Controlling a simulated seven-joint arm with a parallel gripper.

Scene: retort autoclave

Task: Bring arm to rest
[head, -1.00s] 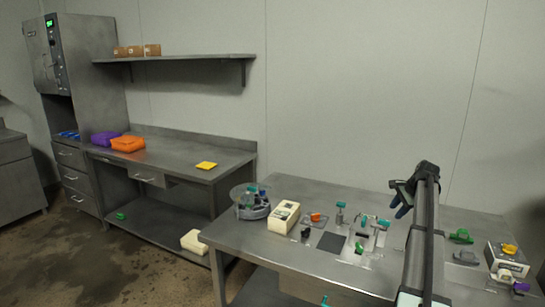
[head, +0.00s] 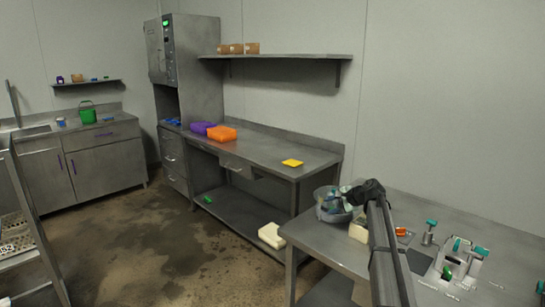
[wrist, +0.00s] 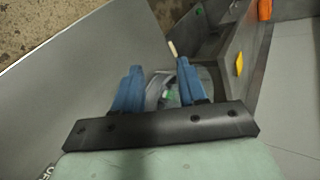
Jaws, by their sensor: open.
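My gripper (head: 344,205) is at the far end of my arm, over the left end of the right-hand steel table (head: 320,246). In the wrist view my gripper (wrist: 155,75) shows two blue fingers spread apart with nothing held between them. Beyond the fingers is a clear round tub (wrist: 178,92) with something green inside. The tub also shows in the head view (head: 322,209), partly hidden by my gripper. I cannot tell whether the gripper touches it.
A beige box (head: 357,231) stands beside the tub, partly behind my arm. Green-handled fixtures (head: 470,258) stand at the table's right. A steel bench (head: 265,150) holds orange (head: 222,134) and purple (head: 202,127) items and a yellow one (head: 292,162).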

